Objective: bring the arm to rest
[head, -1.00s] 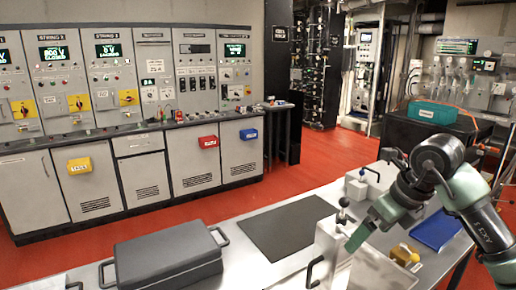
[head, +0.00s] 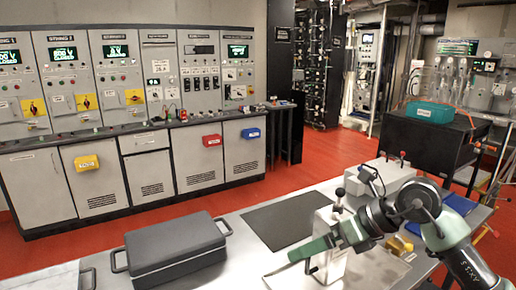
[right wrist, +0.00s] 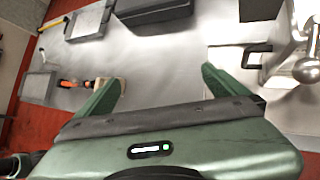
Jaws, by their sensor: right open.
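My right arm comes in from the right in the head view and reaches left over the steel table. My right gripper (head: 292,251) is green and points left, in front of the white device (head: 331,224) with a ball-topped lever. In the right wrist view its two fingers stand wide apart, and the right gripper (right wrist: 158,88) is open with nothing between them. The table top shows beyond the fingers. A gap to the table cannot be judged exactly. My left gripper is not in view.
A dark grey case (head: 175,252) with handles lies left of the gripper. A dark mat (head: 283,219) lies flat behind it. A yellow item (head: 399,244) and a blue tray (head: 458,203) are near my arm. The device's metal ball (right wrist: 307,69) is close to the right finger.

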